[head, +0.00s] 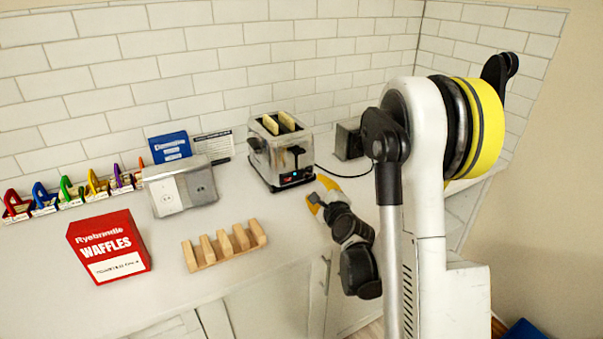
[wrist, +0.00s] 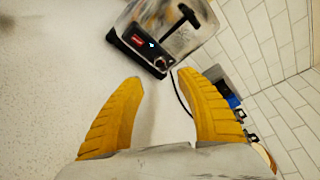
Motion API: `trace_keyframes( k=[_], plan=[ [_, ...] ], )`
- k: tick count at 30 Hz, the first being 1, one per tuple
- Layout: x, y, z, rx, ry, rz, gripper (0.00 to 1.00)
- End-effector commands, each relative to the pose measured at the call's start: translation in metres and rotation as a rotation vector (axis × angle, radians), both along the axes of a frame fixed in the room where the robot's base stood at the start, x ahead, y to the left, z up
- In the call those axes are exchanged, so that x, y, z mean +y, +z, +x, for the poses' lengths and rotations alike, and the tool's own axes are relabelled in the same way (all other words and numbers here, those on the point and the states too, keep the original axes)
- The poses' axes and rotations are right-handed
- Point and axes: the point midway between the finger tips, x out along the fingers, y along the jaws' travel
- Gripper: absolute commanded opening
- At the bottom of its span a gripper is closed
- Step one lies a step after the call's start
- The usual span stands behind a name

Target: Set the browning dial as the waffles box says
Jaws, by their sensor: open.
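The silver toaster (head: 262,152) stands on the counter against the tiled wall, with two bread-coloured slices (head: 287,121) in its slots. Its black front panel also shows in the wrist view (wrist: 139,44), with a red display, a small blue light and a round dial (wrist: 160,62) at the panel's lower end. I cannot read the dial's setting. The red waffles box (head: 100,237) sits at the front left; the small print on its white label is unreadable. My gripper (wrist: 159,77) has yellow fingers, open and empty. It is close in front of the dial, apparently not touching it.
A wooden rack (head: 226,246) stands left of my gripper. A grey outlet box (head: 203,186), a blue box (head: 170,147) and a white card (head: 213,146) are left of the toaster. Several coloured clips (head: 70,192) line the wall. A black cord (head: 340,173) runs right.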

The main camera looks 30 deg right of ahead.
Motion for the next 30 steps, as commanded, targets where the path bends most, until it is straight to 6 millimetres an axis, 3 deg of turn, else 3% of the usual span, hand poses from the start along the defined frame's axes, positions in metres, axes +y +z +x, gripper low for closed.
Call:
trace_keyframes(
  k=[16,21,29,30],
  plan=[
    [-0.017,-0.022,0.088,0.001,0.0,-0.004,0.44],
    [-0.019,-0.023,0.1,0.001,0.0,-0.003,0.44],
    [-0.019,-0.023,0.102,0.0,-0.001,-0.002,0.44],
    [-0.019,-0.023,0.101,0.0,-0.001,-0.002,0.4]
  ],
)
